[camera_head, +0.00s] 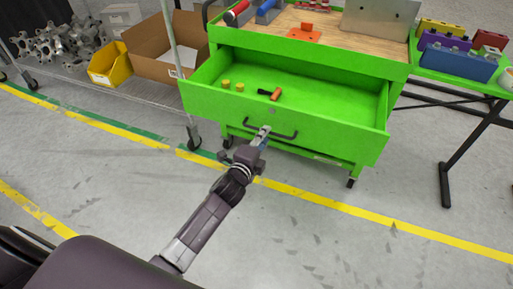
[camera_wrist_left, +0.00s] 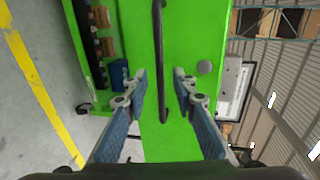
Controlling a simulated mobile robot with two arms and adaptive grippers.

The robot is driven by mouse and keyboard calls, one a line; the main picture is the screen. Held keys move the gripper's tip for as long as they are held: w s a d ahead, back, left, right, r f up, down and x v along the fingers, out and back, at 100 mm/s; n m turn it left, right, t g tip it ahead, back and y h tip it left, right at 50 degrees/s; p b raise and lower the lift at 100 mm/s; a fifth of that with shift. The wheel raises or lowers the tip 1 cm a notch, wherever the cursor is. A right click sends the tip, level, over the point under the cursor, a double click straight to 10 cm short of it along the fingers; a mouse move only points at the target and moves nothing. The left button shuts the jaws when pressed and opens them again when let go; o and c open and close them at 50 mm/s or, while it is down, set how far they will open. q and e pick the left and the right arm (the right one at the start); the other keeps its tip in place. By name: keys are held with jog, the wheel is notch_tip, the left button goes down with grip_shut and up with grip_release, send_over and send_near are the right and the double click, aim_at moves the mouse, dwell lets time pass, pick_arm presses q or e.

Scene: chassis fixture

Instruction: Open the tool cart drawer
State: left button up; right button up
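The green tool cart (camera_head: 350,55) stands at the top middle of the head view. Its drawer (camera_head: 330,130) is pulled out well toward me, with the inside showing. The dark bar handle (camera_head: 285,136) is on the drawer front. My left gripper (camera_head: 262,134) is at the handle. In the left wrist view, the fingers of my left gripper (camera_wrist_left: 160,85) are spread apart, one on each side of the handle (camera_wrist_left: 159,40). A clear gap shows between each finger and the bar. My right gripper is not in view.
The drawer holds small yellow pieces (camera_head: 239,87) and an orange-black tool (camera_head: 270,94). A wire shelf with a cardboard box (camera_head: 150,60) and yellow bin (camera_head: 108,66) stands left. A green table (camera_head: 470,82) stands right. The floor in front is clear.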

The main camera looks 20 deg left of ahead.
pick_arm(q)
jog(key=v, duration=0.8)
jog(key=shift+s, duration=0.25)
